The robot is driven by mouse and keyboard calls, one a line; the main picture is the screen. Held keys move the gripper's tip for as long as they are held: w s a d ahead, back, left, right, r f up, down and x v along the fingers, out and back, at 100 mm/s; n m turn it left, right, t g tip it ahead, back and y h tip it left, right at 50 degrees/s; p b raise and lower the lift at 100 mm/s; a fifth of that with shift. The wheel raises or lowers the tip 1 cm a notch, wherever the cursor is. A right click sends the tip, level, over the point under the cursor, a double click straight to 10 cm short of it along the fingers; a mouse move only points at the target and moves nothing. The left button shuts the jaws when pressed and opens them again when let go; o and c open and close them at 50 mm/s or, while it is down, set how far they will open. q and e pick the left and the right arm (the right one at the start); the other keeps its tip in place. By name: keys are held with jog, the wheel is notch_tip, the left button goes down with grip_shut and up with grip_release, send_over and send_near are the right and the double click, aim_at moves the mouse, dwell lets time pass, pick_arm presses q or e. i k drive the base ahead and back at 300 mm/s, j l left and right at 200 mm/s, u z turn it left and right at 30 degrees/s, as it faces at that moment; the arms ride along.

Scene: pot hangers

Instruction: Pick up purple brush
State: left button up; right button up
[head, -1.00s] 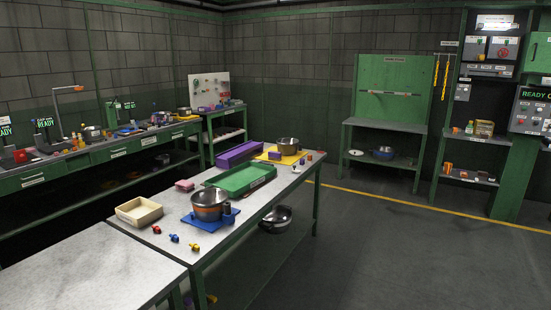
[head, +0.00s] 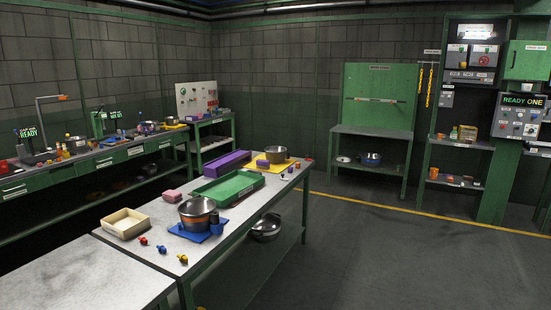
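I cannot make out a purple brush for certain in the head view. A long purple box-like thing (head: 220,163) lies on the far left part of the middle workbench (head: 258,206), behind a green tray (head: 228,188). Small purple items (head: 197,118) on the back bench are too small to tell apart. Neither of my grippers is in view.
A steel pot (head: 197,212) stands on a blue mat, beside a cream box (head: 126,223). Several small coloured knobs (head: 162,249) lie near the front. Another pot (head: 265,229) is on the lower shelf. The floor (head: 375,255) on the right is clear.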

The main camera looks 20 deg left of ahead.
aim_at(263, 164)
jog(key=i, duration=0.7)
jog(key=i+u, duration=0.15)
jog(key=i, duration=1.25)
jog(key=i+l+u, duration=0.15)
jog(key=i, duration=0.55)
jog(key=i+l, duration=0.15)
jog(key=i, duration=0.55)
jog(key=j+u, duration=0.05)
